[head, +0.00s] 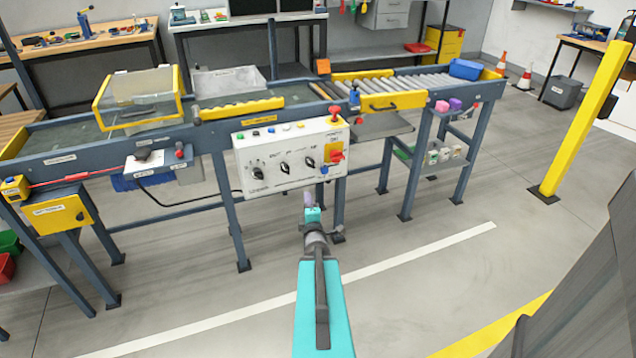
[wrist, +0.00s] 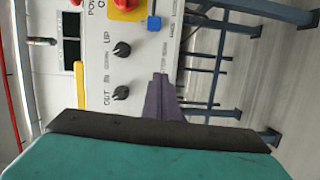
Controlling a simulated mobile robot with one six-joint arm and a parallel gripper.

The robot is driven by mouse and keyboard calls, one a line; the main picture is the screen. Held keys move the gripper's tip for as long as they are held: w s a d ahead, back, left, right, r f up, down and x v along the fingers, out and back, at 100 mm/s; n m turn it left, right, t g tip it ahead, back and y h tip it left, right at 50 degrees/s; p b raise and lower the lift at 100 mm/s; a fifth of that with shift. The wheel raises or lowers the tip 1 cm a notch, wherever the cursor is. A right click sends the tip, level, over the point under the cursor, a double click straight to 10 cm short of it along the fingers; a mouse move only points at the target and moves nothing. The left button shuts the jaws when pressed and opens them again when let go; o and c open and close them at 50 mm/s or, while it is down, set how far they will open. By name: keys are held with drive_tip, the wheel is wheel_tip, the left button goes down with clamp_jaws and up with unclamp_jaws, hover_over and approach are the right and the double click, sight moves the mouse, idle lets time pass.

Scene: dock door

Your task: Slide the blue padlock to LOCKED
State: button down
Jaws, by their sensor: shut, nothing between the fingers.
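The control box (head: 290,158) is a white panel with knobs and buttons, mounted on the front of the conveyor frame. A small blue piece (head: 323,171), which looks like the padlock, sits at its lower right edge. In the wrist view the blue piece (wrist: 154,22) is a small square near the panel's edge, beside small lettering too blurred to read surely. My gripper (head: 309,199) is shut and empty, in front of and below the panel. In the wrist view its purple fingers (wrist: 161,80) are together, apart from the blue piece.
A red and yellow switch (head: 335,154) is just above the blue piece, and black knobs (head: 284,168) are to its left. A red mushroom button (head: 335,110) stands on the box top. Frame legs (head: 235,225) stand below. The floor in front is clear.

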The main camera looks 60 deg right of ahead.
sight(324, 170)
drive_tip(key=shift+s+d+r, duration=0.5)
drive_tip(key=shift+r, duration=0.1)
drive_tip(key=shift+w+d+f+b, duration=0.15)
drive_tip(key=shift+w+f+b, duration=0.05)
drive_tip(key=shift+b, duration=0.65)
drive_tip(key=b+x, duration=0.1)
drive_tip(key=b, duration=0.3)
drive_tip(key=shift+w+d+b, duration=0.3)
drive_tip(key=shift+b, duration=0.1)
drive_tip(key=shift+r+x, duration=0.2)
drive_tip(key=shift+x, duration=1.75)
drive_tip(key=shift+r+x, duration=0.15)
drive_tip(key=shift+x, duration=1.75)
drive_tip(key=shift+s+d, duration=0.6)
drive_tip(key=shift+d, duration=0.25)
drive_tip(key=shift+s+d, duration=0.65)
drive_tip(key=shift+d, duration=0.15)
drive_tip(key=shift+r, duration=0.1)
